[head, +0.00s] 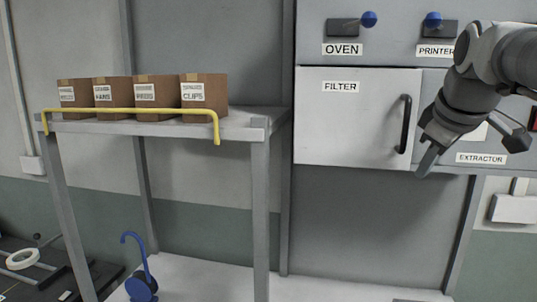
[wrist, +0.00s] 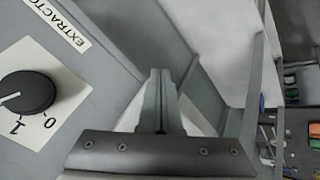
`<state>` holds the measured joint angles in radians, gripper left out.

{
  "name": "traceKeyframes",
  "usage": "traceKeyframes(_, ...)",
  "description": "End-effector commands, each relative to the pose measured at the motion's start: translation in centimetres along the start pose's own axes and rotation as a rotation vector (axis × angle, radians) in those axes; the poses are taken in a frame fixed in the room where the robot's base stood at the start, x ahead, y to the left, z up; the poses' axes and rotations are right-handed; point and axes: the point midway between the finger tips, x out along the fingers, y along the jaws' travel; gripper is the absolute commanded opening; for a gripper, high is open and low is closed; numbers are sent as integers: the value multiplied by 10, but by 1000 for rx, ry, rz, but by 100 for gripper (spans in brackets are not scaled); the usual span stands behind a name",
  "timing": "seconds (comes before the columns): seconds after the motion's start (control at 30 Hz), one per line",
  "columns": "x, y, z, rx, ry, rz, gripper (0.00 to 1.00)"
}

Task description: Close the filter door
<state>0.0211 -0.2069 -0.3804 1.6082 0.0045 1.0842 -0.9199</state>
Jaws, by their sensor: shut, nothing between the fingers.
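The filter door (head: 350,125) is a pale grey panel labelled FILTER, with a black vertical handle (head: 404,124) near its right edge. In the head view it looks nearly flush with the cabinet front, but I cannot tell if it is fully closed. My gripper (head: 427,165) is just right of the door's lower right corner, in front of the cabinet. In the wrist view my gripper (wrist: 161,75) has its fingers together with nothing between them. Whether it touches the door is unclear.
The extractor panel, with its label (head: 481,158) and a black knob (wrist: 27,92), lies beside my gripper. Oven (head: 369,19) and printer (head: 433,19) knobs are above. A shelf (head: 245,125) with several cardboard boxes (head: 204,95) and a yellow rail (head: 130,110) stands left.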

Motion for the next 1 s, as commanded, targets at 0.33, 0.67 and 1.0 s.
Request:
traceKeyframes(0.33,-62,22,11,3,2,3,0)
traceKeyframes(0.67,-90,28,18,9,3,-5,0)
traceKeyframes(1.0,-40,-81,28,206,26,-129,0)
